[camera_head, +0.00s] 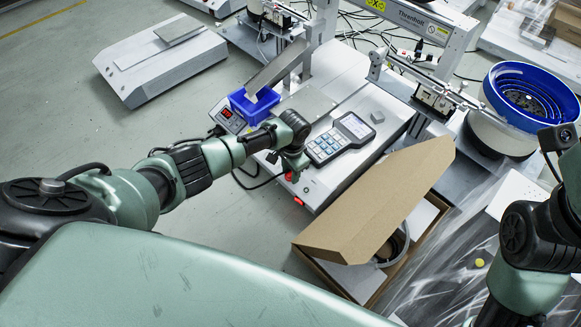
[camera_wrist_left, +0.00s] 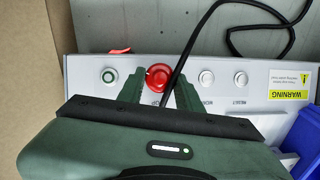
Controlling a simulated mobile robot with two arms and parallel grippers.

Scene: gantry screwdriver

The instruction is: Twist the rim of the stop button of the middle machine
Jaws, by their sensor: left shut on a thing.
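The middle machine (camera_head: 372,103) stands in the centre of the head view, with a handheld keypad unit on its top. Its red stop button (camera_wrist_left: 158,77) is on the grey front panel in the left wrist view. A bit of red also shows under my left gripper (camera_head: 295,172) in the head view. In the left wrist view my left gripper (camera_wrist_left: 158,92) has one green finger on each side of the red button, shut on its rim. The lower side of the button is partly hidden between the fingers. My right arm is at the right edge of the head view; its gripper is out of view.
A black cable (camera_wrist_left: 228,38) runs close by. A blue bin (camera_head: 254,103) and an open cardboard box (camera_head: 365,215) stand near the arm. Grey floor lies at left.

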